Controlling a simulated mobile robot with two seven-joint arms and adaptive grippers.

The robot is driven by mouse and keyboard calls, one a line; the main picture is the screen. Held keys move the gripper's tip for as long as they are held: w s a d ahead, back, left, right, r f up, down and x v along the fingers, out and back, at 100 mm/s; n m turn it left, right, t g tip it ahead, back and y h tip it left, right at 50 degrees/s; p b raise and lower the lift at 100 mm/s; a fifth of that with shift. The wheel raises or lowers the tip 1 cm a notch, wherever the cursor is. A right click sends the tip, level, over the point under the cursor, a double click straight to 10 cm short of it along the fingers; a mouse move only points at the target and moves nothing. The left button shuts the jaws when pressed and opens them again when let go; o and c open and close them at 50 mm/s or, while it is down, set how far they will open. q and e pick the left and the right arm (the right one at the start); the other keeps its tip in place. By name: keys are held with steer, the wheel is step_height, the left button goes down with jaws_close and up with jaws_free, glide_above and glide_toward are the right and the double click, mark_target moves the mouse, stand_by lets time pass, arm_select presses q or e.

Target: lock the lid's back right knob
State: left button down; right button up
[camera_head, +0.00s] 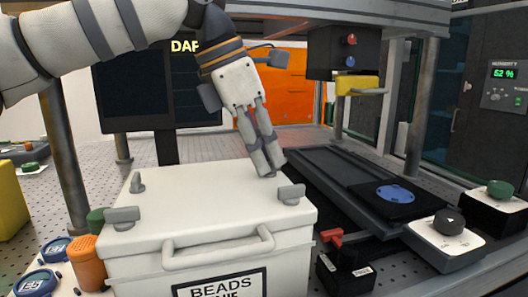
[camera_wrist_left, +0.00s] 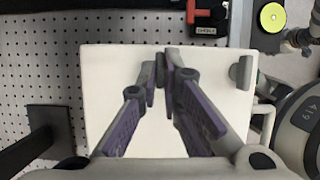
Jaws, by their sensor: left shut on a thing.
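The white box has a white lid (camera_head: 205,205) with grey knobs near its corners and a handle along its front edge. The front right knob (camera_head: 291,193) is in plain view and also shows in the left wrist view (camera_wrist_left: 240,72). The back right knob is hidden behind my fingertips in the head view. My left gripper (camera_head: 270,168) reaches down to the lid there. In the left wrist view, its fingers are closed on the grey back right knob (camera_wrist_left: 160,70), which shows only partly, so its turn is hard to judge. My right gripper is not in view.
The front left knob (camera_head: 121,217) and back left knob (camera_head: 137,183) stand on the lid. An orange container (camera_head: 87,263) is beside the box at left. A red lever (camera_head: 331,236) and a dark rail with a blue disc (camera_head: 395,193) are at right. A monitor (camera_head: 150,90) stands behind.

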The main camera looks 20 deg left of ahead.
arm_select(q)
steer(key=c, duration=1.8)
jaws_free()
steer(key=shift+o, duration=0.2)
steer(key=v, duration=1.2)
